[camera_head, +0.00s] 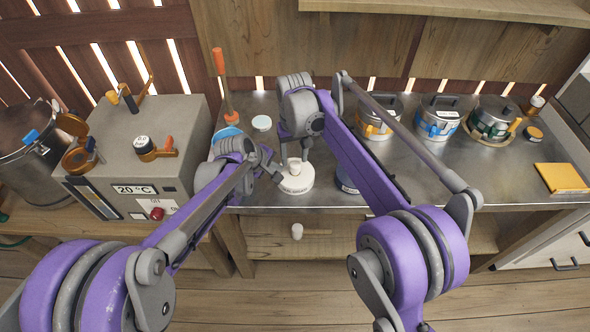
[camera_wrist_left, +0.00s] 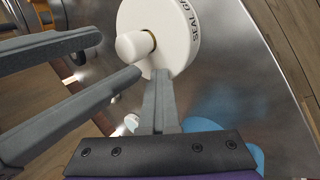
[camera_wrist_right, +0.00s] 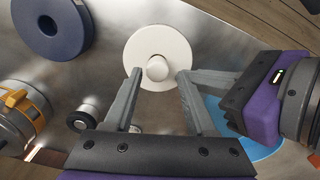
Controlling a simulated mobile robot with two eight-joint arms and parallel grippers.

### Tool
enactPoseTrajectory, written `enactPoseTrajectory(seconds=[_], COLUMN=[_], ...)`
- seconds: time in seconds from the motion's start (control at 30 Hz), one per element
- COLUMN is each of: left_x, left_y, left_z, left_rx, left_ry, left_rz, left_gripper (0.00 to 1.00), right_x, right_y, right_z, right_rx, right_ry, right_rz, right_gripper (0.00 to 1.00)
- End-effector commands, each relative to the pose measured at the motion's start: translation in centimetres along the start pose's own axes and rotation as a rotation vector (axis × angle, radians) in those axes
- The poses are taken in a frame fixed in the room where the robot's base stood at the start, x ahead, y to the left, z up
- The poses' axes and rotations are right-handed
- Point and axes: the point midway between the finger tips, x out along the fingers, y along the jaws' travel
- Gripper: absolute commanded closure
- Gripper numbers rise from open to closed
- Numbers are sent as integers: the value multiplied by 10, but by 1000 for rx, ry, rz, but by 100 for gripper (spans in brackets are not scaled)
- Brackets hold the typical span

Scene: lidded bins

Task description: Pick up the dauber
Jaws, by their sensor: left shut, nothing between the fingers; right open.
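A white round pot (camera_head: 296,184) lettered "SEAL" stands on the metal counter. A pale knob (camera_wrist_left: 134,45) with a brass collar stands up from its middle; this looks like the dauber's handle, and any lower part is hidden. My right gripper (camera_wrist_right: 158,80) is open and empty above the pot, its fingers pointing at the knob (camera_wrist_right: 157,68) but not closed on it. My left gripper (camera_wrist_left: 160,75) is shut and empty, its fingertips at the pot's rim; I cannot tell whether they touch it.
A dark blue ring (camera_wrist_right: 50,28) lies beside the pot. Several lidded pots (camera_head: 436,118) stand along the counter at right. A blue round thing (camera_wrist_right: 265,148) lies near my left gripper. A grey box (camera_head: 135,150) stands at left. The counter's front edge is close.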

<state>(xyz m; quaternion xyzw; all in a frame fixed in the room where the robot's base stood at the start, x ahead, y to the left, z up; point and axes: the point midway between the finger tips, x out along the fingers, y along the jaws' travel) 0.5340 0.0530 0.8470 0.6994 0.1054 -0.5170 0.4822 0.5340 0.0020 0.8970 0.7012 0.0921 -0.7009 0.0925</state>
Motion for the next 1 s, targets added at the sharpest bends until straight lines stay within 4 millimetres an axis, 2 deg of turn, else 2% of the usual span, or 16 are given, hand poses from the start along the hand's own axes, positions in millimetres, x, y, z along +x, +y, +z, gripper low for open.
enactPoseTrajectory(seconds=[0.3,0.6,0.67,0.9,0.93,1.0], left_x=[0,0,0,0,0,0], left_y=[-1,-1,-1,-1,-1,-1], left_z=[0,0,0,0,0,0], left_rx=[1,1,1,1,1,1], left_ry=[-1,-1,-1,-1,-1,-1], left_rz=[-1,-2,-2,-2,-2,-2], left_gripper=[100,100,100,100,100,100], right_x=[44,49,49,49,49,49], right_y=[3,3,3,3,3,3], right_z=[-4,-4,-4,-4,-4,-4], right_rx=[1,0,0,0,0,0], right_ry=[0,0,0,0,0,0], right_rz=[0,0,0,0,0,0], right_gripper=[44,44,53,96,100,100])
